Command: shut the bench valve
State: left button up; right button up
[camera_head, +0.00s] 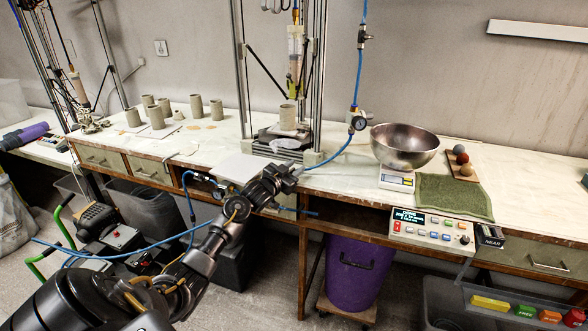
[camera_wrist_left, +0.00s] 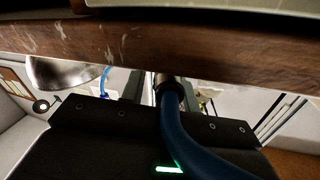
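A regulator-like fitting (camera_head: 205,180) with blue hose hangs at the bench's front edge, left of my left gripper. The bench valve itself is not clearly made out; my left gripper and forearm cover part of that edge. My left gripper (camera_head: 284,178) is at the front edge, in front of the test frame's base. In the left wrist view, a thick blue hose (camera_wrist_left: 186,135) with a dark end fitting (camera_wrist_left: 171,92) runs close in front of the gripper body, below the wooden edge (camera_wrist_left: 150,47). The finger gap is not clear. My right gripper is out of view.
Right of the gripper are a steel bowl (camera_head: 404,146) on a scale (camera_head: 396,180), a green cloth (camera_head: 454,195) and a control box (camera_head: 432,231). A pressure gauge (camera_head: 358,122) stands behind. A purple bin (camera_head: 356,272) is below; clay cylinders (camera_head: 156,117) stand left.

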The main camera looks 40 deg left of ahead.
pick_arm(q)
grip_shut()
jog(key=shift+h, duration=0.3)
